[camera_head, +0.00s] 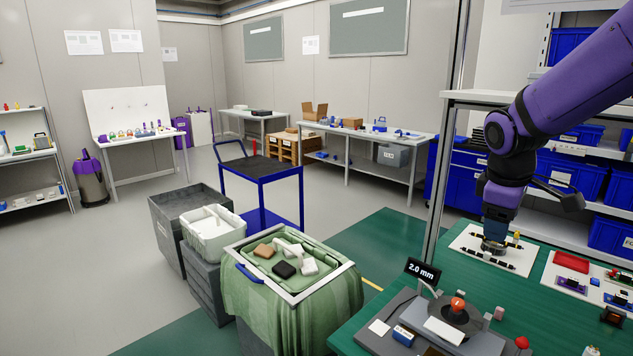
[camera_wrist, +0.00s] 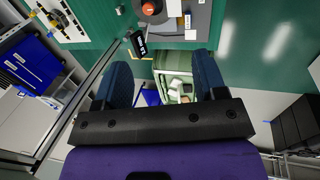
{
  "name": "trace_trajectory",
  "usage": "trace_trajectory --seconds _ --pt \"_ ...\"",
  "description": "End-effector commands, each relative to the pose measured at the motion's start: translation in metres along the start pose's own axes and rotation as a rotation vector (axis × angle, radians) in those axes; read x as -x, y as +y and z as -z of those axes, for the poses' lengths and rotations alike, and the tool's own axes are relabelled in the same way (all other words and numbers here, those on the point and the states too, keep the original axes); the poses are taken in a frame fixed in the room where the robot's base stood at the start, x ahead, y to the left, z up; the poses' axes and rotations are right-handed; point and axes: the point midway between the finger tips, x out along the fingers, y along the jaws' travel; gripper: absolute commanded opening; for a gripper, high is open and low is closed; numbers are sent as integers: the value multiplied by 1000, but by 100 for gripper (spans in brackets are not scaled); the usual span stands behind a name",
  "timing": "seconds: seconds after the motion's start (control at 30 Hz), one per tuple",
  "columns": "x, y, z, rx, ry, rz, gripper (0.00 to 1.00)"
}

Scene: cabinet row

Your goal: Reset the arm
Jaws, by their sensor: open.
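My purple arm comes in from the upper right of the head view. My gripper (camera_head: 494,243) hangs at its lower end, over a white board (camera_head: 463,241) with small black parts on the green bench (camera_head: 420,262); the gap to the board is hard to judge. In the wrist view my gripper (camera_wrist: 163,80) shows two dark blue fingers set wide apart. Nothing is between them; the green-lined bin (camera_wrist: 174,62) is seen in the gap, well beyond the fingertips.
A grey fixture with a red knob (camera_head: 458,304) and a "2.0 mm" sign (camera_head: 422,270) stand on the bench. A cloth-draped bin (camera_head: 295,300) holds several small blocks. A shelf post (camera_head: 437,150) rises left of my arm. A blue cart (camera_head: 262,168) stands behind.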

Motion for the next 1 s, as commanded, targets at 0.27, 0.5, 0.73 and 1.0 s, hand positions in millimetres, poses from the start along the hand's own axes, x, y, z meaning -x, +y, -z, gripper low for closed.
trace_trajectory --seconds 0.27,0.5,0.73,1.0 --pt "48 -38 -30 -211 59 -38 65" --pt "78 -72 -58 -395 129 -43 65" --pt "99 -106 -86 -568 210 -23 65" --pt "111 -142 -116 -746 304 31 65"
